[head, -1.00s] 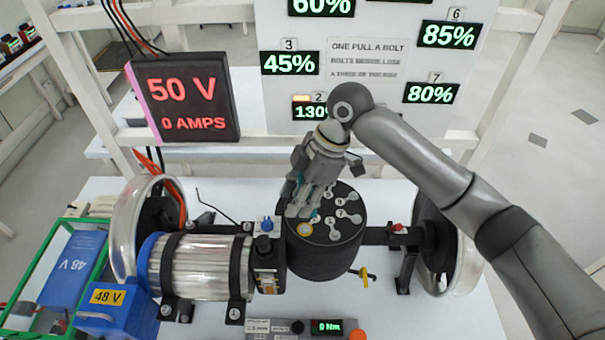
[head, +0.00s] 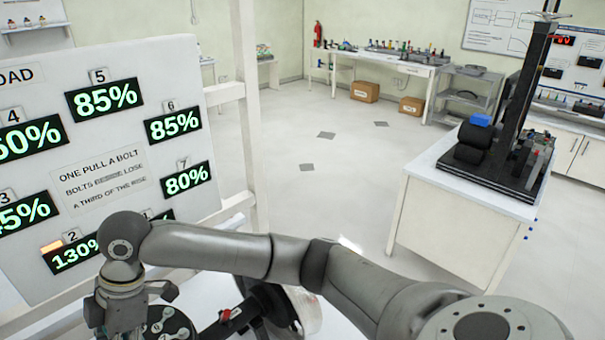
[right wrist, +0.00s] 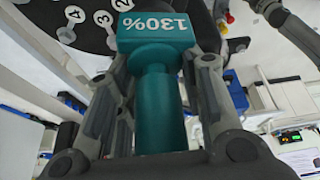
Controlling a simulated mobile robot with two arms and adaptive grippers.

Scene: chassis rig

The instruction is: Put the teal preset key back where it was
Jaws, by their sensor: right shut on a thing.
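The teal preset key (right wrist: 158,100) is in the right wrist view, with a block end marked 130% and a round shaft. My right gripper (right wrist: 160,75) is shut on it, one finger on each side of the shaft. In the head view my right gripper (head: 122,318) is low at the left, beside the black drum (head: 170,325); the key is not clearly visible there. The drum's face with numbered white tabs also shows in the right wrist view (right wrist: 90,38), beyond the key's block end. Whether the key touches the drum cannot be told. My left gripper is out of view.
A white load board (head: 100,160) with percent displays stands behind the drum; display 2 (head: 72,257) reads 130% beside an orange light. Open floor (head: 340,180) lies between.

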